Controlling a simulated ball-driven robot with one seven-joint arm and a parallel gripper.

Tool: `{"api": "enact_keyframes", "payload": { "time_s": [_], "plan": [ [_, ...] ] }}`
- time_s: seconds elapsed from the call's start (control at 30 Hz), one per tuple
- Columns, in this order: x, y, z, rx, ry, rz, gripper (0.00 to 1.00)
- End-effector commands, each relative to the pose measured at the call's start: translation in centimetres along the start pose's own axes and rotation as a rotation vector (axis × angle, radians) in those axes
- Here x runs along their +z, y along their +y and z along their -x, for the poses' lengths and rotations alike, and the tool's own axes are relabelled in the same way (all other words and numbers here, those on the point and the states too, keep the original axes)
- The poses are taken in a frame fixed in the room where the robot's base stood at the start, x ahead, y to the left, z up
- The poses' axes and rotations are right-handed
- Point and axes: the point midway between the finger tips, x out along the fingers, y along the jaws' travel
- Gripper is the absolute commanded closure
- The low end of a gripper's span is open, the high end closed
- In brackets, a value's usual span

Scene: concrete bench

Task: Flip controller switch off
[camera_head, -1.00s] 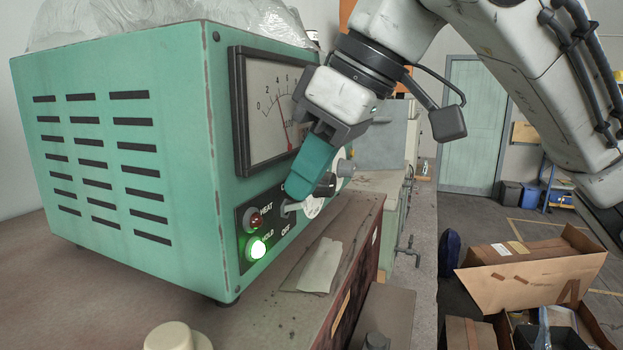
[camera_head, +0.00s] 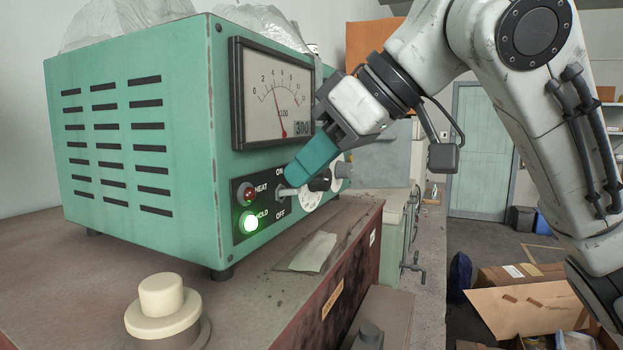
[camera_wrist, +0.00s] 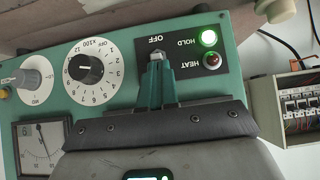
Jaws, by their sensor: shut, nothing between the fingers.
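The controller (camera_head: 150,120) is a green metal box with a meter on its front. Its small metal toggle switch (camera_head: 284,192) sits on a black panel between the ON label above and the OFF label below. The green HOLD lamp (camera_head: 248,222) is lit and the red HEAT lamp (camera_head: 246,193) is dark. My gripper (camera_head: 291,178) is shut and empty, its teal fingertips right at the upper side of the lever. In the wrist view the gripper (camera_wrist: 160,66) hides the lever's base and the ON label; the lever's tip (camera_wrist: 157,54) shows. Whether they touch is unclear.
A dial (camera_wrist: 88,66) and a grey knob (camera_wrist: 32,80) are beside the switch panel. A cream knob (camera_head: 162,300) stands on the bench in front. A paper scrap (camera_head: 314,252) lies below the panel. A breaker box (camera_wrist: 292,105) is near the controller.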

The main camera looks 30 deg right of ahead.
Motion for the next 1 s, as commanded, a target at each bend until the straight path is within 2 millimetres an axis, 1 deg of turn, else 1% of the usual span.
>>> {"api": "enact_keyframes", "payload": {
  "time_s": [0.03, 0.13, 0.3, 0.33, 0.37, 0.63, 1.0],
  "plan": [
    [0.7, 0.0, -0.7, -0.005, 0.029, 0.0, 1.0],
    [1.2, 0.0, -0.9, -0.007, 0.101, 0.0, 1.0],
    [1.9, 0.0, -1.1, -0.006, 0.239, 0.001, 1.0],
    [1.6, 0.0, -0.7, -0.005, 0.25, 0.002, 1.0],
    [1.2, 0.0, -0.4, -0.003, 0.245, 0.003, 1.0],
    [1.1, 0.1, -0.2, -0.001, 0.241, 0.002, 1.0],
    [0.0, 0.1, 0.8, -0.001, 0.241, 0.001, 1.0]
  ]
}}
